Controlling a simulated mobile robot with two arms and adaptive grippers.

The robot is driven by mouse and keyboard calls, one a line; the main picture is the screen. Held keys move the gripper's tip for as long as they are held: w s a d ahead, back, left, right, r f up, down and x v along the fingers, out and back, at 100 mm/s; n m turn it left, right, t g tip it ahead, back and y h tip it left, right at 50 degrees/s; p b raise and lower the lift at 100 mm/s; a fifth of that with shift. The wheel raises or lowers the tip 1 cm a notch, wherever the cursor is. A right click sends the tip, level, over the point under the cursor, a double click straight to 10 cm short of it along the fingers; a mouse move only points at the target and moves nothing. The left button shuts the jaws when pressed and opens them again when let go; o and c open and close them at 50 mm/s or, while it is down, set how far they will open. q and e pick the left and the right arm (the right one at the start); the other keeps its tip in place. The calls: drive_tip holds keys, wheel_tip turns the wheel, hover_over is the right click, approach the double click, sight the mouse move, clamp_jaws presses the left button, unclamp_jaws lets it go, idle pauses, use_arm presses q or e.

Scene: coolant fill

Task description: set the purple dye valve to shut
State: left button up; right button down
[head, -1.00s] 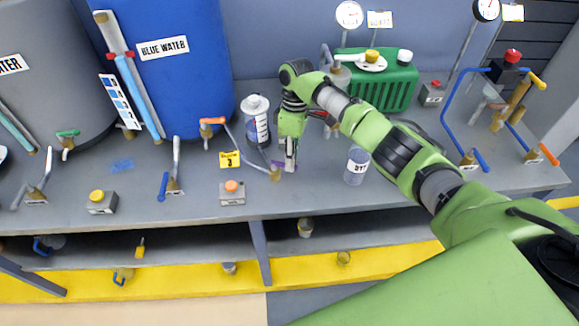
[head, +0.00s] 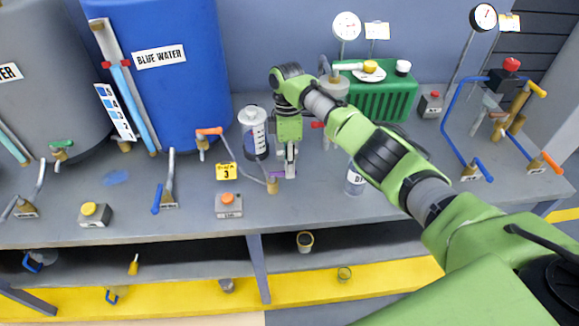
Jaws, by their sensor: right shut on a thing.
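The purple dye valve handle (head: 277,175) shows as a small purple piece at the fingertips of my right gripper (head: 290,172). My right gripper points down just above the bench and is shut on the handle, hiding part of it. The handle's visible part sticks out to the left, by the brass fitting (head: 272,186) at the foot of a grey pipe. My left gripper is not in view.
A yellow tag marked 3 (head: 229,172) and an orange-button box (head: 228,205) stand left of the valve. A green ribbed unit (head: 381,95) stands behind. The blue water tank (head: 170,80) is at back left.

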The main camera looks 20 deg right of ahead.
drive_tip(key=shift+r, duration=0.1)
drive_tip(key=c, duration=2)
unclamp_jaws()
drive_tip(key=shift+w, duration=0.1)
drive_tip(key=r, duration=0.4)
drive_tip(key=w+r, duration=0.1)
drive_tip(key=r, duration=0.2)
drive_tip(key=w+r, duration=0.1)
drive_tip(key=r, duration=0.3)
drive_tip(key=shift+w+d+r, duration=0.1)
drive_tip(key=shift+d+r, duration=0.2)
drive_tip(key=shift+r, duration=0.05)
